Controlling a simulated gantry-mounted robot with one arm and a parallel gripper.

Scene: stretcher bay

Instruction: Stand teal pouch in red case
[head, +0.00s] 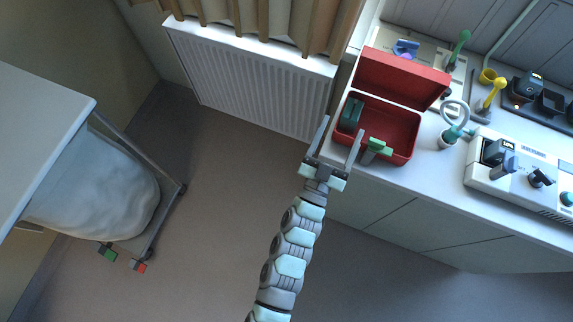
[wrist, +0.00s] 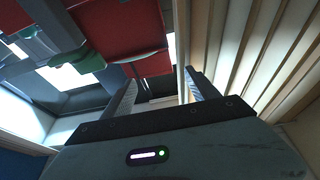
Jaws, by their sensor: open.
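The red case (head: 401,126) sits open on the white counter, its lid (head: 402,78) raised at the back. A dark teal pouch (head: 351,114) is inside it, at the left end. It looks upright, but whether it leans on the wall I cannot tell. My gripper (head: 344,125) is open and empty, its fingers spread near the case's front left corner. No pouch shows between them. In the wrist view, red surfaces of the case (wrist: 122,32) fill the upper middle, beyond my fingers (wrist: 160,88). I cannot make out the pouch there.
A green-topped grey piece (head: 377,147) is at the case's front wall. A cup with a looped tube (head: 448,137) stands right of the case, with a white device (head: 515,175) farther right. A radiator (head: 255,80) and curtain are left. Open floor lies in front.

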